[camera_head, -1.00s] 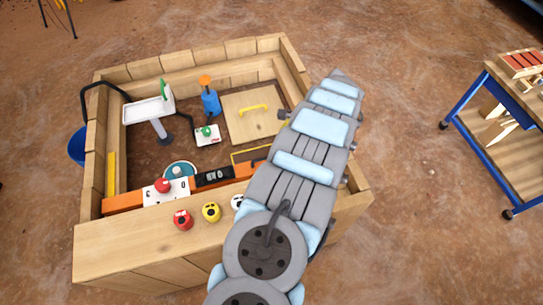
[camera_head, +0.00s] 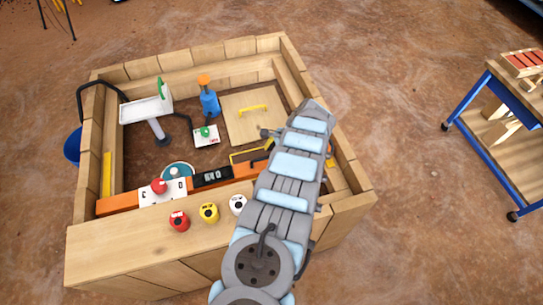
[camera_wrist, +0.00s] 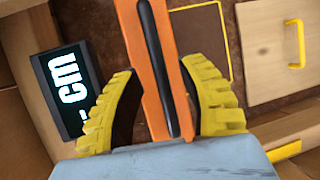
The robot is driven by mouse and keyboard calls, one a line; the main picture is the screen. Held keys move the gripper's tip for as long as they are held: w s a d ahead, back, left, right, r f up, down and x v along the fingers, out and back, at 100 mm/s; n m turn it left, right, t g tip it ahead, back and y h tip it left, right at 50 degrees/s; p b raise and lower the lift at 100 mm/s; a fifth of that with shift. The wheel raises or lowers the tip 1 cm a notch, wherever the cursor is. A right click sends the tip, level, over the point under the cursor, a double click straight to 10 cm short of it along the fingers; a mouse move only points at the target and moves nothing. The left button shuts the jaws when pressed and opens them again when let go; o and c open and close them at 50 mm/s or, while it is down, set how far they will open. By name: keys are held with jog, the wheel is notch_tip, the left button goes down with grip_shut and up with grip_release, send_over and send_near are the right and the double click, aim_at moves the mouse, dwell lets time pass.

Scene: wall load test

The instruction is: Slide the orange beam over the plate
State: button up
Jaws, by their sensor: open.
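The orange beam (camera_head: 123,204) lies across the near side of the wooden-walled pit in the head view, partly hidden by my arm. A white panel and a black display are on it. In the wrist view, the beam (camera_wrist: 148,75) has a long black bar (camera_wrist: 157,65) along it. My gripper (camera_wrist: 158,72) is open, with its yellow fingers on either side of the beam and bar; I cannot tell whether they touch. In the head view my arm hides the gripper. A round teal plate (camera_head: 177,169) lies just behind the beam, its near edge partly covered.
The display (camera_wrist: 67,88) is beside the left finger. The pit holds a blue jack (camera_head: 209,102), a white tray on a post (camera_head: 147,110), and a wooden lid (camera_head: 250,122) with a yellow handle. Red, yellow and white knobs (camera_head: 208,212) line the front ledge. A cart (camera_head: 480,127) stands right.

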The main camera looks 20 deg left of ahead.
jog(key=shift+a+f, duration=0.1)
jog(key=shift+f, duration=0.05)
grip_shut()
